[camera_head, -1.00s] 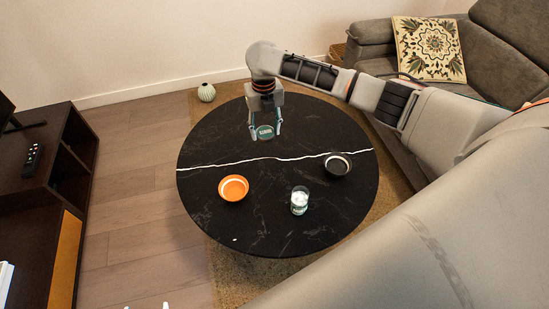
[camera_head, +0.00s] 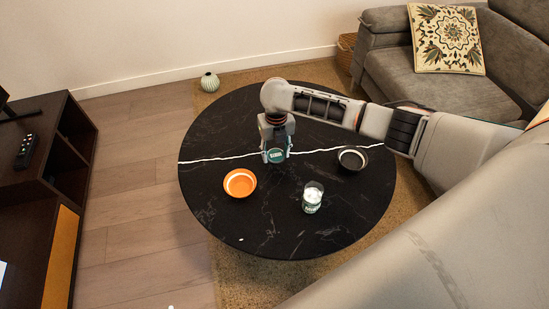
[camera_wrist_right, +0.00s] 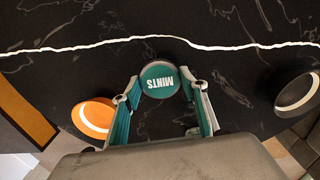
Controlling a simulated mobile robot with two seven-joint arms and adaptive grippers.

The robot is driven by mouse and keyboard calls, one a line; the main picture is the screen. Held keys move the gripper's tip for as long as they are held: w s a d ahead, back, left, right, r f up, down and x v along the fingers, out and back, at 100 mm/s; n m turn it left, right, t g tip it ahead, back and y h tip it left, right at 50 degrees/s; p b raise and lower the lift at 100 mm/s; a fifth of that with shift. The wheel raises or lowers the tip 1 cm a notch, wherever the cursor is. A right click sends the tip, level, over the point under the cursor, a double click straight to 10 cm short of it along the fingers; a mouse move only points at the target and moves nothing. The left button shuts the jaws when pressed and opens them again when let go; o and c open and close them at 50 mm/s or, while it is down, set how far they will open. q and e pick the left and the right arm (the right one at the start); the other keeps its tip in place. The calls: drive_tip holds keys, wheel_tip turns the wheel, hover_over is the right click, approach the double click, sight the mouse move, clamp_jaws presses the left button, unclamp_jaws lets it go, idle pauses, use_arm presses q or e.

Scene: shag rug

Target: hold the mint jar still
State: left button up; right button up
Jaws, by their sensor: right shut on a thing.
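The mint jar (camera_head: 277,155) shows as a teal round face with pale lettering, near the middle of the black table. The fingers also show at the jar's sides in the wrist view (camera_wrist_right: 161,92). The jar's underside is hidden, so I cannot tell whether it touches the table. My left gripper is not in view.
The round black table (camera_head: 250,235) has a white vein. An orange bowl (camera_head: 240,183) stands front left of the jar, a glass with white contents (camera_head: 312,197) front right, a dark bowl (camera_head: 352,158) to the right. The table's front is mostly clear. A sofa (camera_head: 440,85) stands behind right.

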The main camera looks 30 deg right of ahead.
sight(276, 155)
drive_tip(key=f, duration=0.3)
drive_tip(key=shift+s+b, duration=0.25)
drive_tip(key=shift+b, duration=0.05)
drive_tip(key=shift+f, duration=0.4)
drive_tip(key=shift+w+r, duration=0.2)
drive_tip(key=shift+r, duration=0.05)
drive_tip(key=shift+f, duration=0.25)
drive_tip(key=o, duration=1.2)
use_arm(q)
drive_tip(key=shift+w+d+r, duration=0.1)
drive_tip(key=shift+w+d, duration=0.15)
use_arm(e)
drive_tip(key=shift+o, duration=0.2)
drive_tip(key=shift+r, duration=0.1)
